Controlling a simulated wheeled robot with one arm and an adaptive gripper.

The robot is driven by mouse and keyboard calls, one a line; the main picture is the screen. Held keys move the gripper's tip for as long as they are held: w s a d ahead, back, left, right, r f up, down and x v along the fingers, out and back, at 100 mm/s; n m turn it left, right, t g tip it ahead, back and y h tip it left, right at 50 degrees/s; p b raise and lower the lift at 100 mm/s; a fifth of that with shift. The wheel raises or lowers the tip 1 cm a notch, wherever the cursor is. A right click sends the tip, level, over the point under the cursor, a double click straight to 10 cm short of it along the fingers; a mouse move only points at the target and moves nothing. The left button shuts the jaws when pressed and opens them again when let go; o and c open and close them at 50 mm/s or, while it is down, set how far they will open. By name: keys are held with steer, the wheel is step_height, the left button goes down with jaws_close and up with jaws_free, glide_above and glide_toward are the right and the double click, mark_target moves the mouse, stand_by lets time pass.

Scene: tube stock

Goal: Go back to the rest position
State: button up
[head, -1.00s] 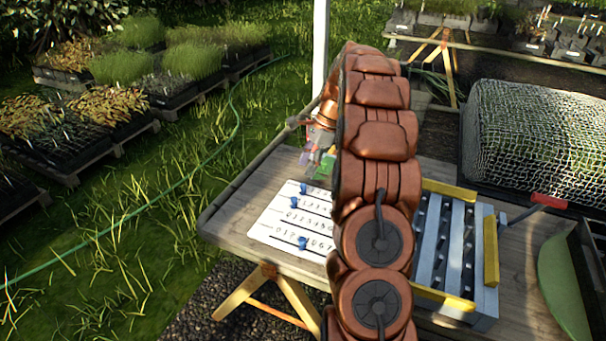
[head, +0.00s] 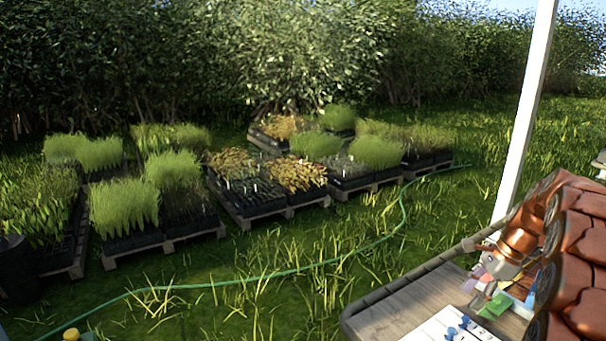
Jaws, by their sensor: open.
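My copper-coloured arm fills the lower right corner of the head view. I cannot make out my gripper's fingers; the arm's thick links cover that area or it lies outside the picture. Beside the arm, a small copper-coloured form stands over the wooden table (head: 402,312), with small pink, green and blue pieces (head: 497,304) near it. A white board with blue sliders (head: 452,334) shows only in part at the bottom edge.
Pallets of potted plants (head: 262,203) stand on the grass at left and centre. A green hose (head: 300,268) runs across the lawn. A white post (head: 524,110) rises behind the table. A hedge (head: 200,70) closes the back. Open grass lies between table and pallets.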

steer(key=s+a+r+n+g+h+p, duration=0.1)
steer(key=s+a+r+n, duration=0.25)
steer(key=a, duration=0.35)
steer(key=s+a+r+n+p, duration=0.1)
steer(key=s+a+r+n, duration=0.15)
steer(key=s+a, duration=0.3)
steer(key=s+a+r+n+g+h, duration=0.1)
steer(key=s+a+r+n, duration=0.1)
steer(key=s+a+n, duration=0.35)
steer(key=s+a+n+h+p, duration=0.1)
steer(key=s+a+n, duration=0.3)
steer(key=s, duration=0.6)
steer(key=s+a+f+n+h+p, duration=0.1)
steer(key=s+a+n, duration=0.3)
steer(key=s, duration=0.6)
steer(key=shift+s+a+f+g+p, duration=0.15)
steer(key=shift+a+f+g+p, duration=0.1)
steer(key=shift+g+p, duration=0.2)
steer(key=shift+d, duration=0.15)
